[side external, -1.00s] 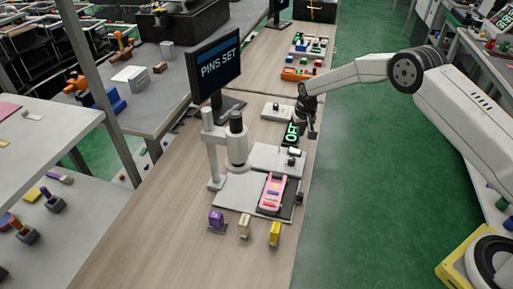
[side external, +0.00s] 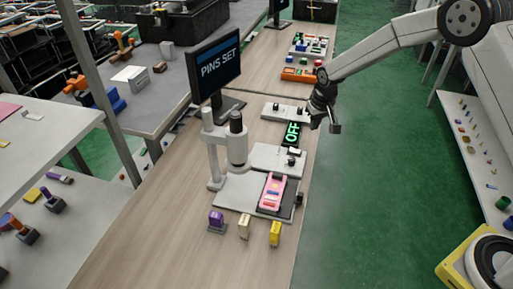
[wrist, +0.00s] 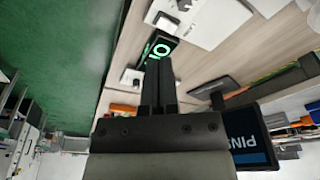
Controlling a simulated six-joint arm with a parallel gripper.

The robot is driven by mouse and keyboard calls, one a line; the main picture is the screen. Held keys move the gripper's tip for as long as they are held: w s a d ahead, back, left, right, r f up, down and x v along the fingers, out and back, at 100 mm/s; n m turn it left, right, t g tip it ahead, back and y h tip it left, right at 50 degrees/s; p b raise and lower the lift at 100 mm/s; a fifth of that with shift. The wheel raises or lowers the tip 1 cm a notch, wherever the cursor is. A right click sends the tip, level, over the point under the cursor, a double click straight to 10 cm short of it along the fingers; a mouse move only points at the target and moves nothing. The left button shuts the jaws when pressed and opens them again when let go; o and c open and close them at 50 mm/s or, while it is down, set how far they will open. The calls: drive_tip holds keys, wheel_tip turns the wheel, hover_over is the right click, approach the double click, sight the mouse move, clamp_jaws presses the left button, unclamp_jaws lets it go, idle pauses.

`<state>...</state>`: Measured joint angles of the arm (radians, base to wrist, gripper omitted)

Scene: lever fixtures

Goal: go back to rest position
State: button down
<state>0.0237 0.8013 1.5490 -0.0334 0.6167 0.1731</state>
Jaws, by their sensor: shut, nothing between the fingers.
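My gripper (side external: 334,127) is shut and empty. In the side external view it hangs in the air at the right edge of the wooden bench (side external: 150,240), apart from the fixtures. Its two dark fingers show side by side in the wrist view (wrist: 158,72), in front of part of the bench top. A small display (side external: 292,134) with green letters reading OFF stands left of my gripper; the wrist view shows part of its green text (wrist: 160,50).
A monitor (side external: 214,66) reads PINS SET. A grey press-like stand (side external: 213,150) stands over a white base with a pink piece (side external: 272,192). Purple, cream and yellow blocks stand at the bench front. Open green floor (side external: 385,190) lies right of the bench.

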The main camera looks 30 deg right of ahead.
drive_tip(key=s+r+n, duration=0.1)
drive_tip(key=s+r, duration=0.2)
drive_tip(key=s, duration=1)
drive_tip(key=s+a+r+n, duration=0.1)
drive_tip(key=s+r, duration=0.2)
drive_tip(key=s, duration=1)
drive_tip(key=shift+a+r+t, duration=0.3)
drive_tip(key=shift+r, duration=0.1)
